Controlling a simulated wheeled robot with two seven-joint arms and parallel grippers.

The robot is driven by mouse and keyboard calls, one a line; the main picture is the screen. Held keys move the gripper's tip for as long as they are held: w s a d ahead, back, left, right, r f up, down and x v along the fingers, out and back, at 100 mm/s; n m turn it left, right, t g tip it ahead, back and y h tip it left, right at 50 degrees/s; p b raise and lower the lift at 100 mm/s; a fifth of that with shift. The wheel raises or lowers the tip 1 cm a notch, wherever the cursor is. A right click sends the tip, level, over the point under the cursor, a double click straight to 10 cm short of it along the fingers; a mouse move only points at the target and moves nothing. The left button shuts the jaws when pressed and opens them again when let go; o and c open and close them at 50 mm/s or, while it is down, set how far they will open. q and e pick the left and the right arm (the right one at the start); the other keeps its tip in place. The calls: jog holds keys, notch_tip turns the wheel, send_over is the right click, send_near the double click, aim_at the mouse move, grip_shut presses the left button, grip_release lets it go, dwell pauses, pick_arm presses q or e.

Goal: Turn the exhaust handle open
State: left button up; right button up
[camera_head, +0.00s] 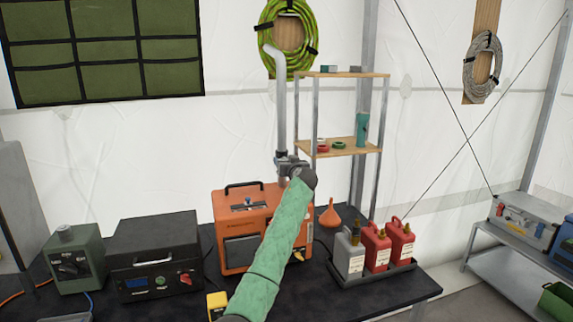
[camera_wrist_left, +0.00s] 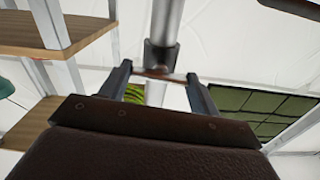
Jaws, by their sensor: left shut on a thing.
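A grey exhaust pipe (camera_head: 281,112) rises from behind the orange generator-like box (camera_head: 235,215) and bends at its top. My left arm, in a green sleeve, reaches up across the box to the pipe's lower end. My left gripper (camera_head: 288,166) is at the fitting there, mostly hidden by its own wrist. In the left wrist view its two fingers (camera_wrist_left: 158,76) are shut on the exhaust handle (camera_wrist_left: 165,75), a thin brownish bar lying crosswise below the pipe's dark collar (camera_wrist_left: 161,55). The handle is hidden in the head view. My right gripper is not in view.
A wooden shelf (camera_head: 345,151) stands just right of the pipe. An orange funnel (camera_head: 329,215) and red jugs (camera_head: 402,240) in a tray are on the dark table (camera_head: 400,292). A black case (camera_head: 153,262) and green unit (camera_head: 75,258) stand at left. A green hose coil (camera_head: 268,38) hangs behind.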

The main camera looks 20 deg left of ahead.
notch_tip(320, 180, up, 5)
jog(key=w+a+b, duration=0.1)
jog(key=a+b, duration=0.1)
pick_arm(q)
jog(key=m+p, duration=0.2)
jog(key=m, duration=1.5)
jog(key=shift+f, duration=0.1)
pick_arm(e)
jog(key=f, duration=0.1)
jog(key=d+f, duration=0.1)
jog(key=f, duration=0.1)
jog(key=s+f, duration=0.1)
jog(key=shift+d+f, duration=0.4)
